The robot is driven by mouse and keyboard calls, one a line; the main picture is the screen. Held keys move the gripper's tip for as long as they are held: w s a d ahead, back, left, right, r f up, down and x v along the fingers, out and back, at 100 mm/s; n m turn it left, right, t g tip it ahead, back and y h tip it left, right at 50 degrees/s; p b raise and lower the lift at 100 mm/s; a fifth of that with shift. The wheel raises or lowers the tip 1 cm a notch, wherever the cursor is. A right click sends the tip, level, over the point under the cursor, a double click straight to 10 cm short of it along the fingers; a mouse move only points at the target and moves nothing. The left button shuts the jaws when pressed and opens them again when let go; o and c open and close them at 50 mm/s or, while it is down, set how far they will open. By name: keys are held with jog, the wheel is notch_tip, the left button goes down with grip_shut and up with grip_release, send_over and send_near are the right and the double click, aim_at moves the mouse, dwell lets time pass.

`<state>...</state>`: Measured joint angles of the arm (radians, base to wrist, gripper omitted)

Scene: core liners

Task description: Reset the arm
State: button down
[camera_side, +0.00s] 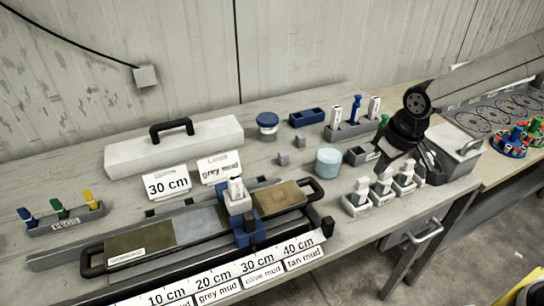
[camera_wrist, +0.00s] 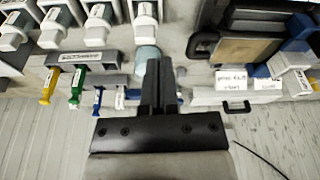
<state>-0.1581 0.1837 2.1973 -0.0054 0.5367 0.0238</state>
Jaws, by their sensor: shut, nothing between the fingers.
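My gripper (camera_wrist: 158,68) shows in the wrist view with its two dark fingers together and nothing between them. In the side view my gripper (camera_side: 384,160) hangs above the right part of the bench, behind a row of white-topped holders (camera_side: 383,192). Its fingertips are hard to make out there against the dark wrist. The core tray (camera_side: 140,240), with brown, grey and tan sections, lies at the front left of the bench, well away from my gripper. A blue clamp-like slider (camera_side: 249,232) with a white top stands across the tray.
A teal jar (camera_side: 328,161) stands left of my gripper. A rack with white and blue tools (camera_side: 350,130) is behind it, and a white box (camera_side: 452,148) is to its right. A white case (camera_side: 175,146) and label cards (camera_side: 167,184) are further left.

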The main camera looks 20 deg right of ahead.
jog(key=s+d+f+m, duration=0.1)
jog(key=s+d+f, duration=0.2)
jog(key=s+d, duration=0.3)
jog(key=s, duration=0.3)
jog(key=shift+s+m, duration=0.3)
jog(key=shift+s, duration=0.05)
